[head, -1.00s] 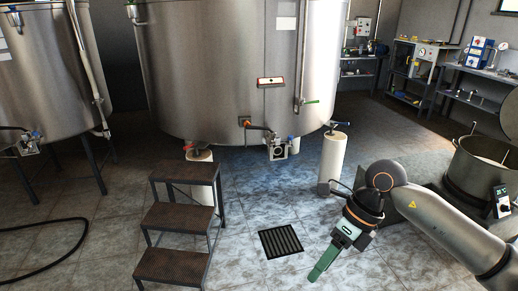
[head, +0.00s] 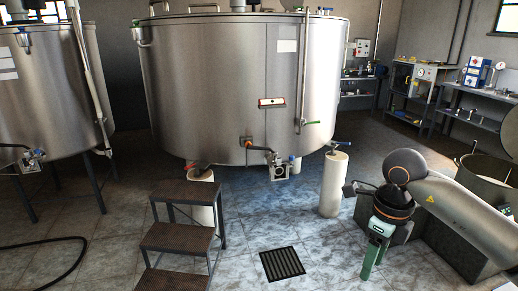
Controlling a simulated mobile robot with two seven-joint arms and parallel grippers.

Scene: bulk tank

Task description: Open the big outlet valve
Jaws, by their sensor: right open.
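The big steel tank (head: 215,90) stands in the middle of the head view on pale pillars. At its bottom front is the outlet valve (head: 279,171), a square metal body with an open round mouth. A dark handle (head: 262,149) runs left from it to an orange fitting. I cannot tell from the picture how the valve is set. My right gripper (head: 368,272) is open and empty, low in front and to the right of the valve, well apart from it, with its fingers pointing down. My left gripper is out of view.
Brown metal steps (head: 177,237) stand left of the valve. A floor drain (head: 282,263) lies in front of it. A pillar (head: 333,183) stands between valve and right arm. A smaller valve (head: 32,160) is on the left tank. A pot (head: 487,170) stands at right.

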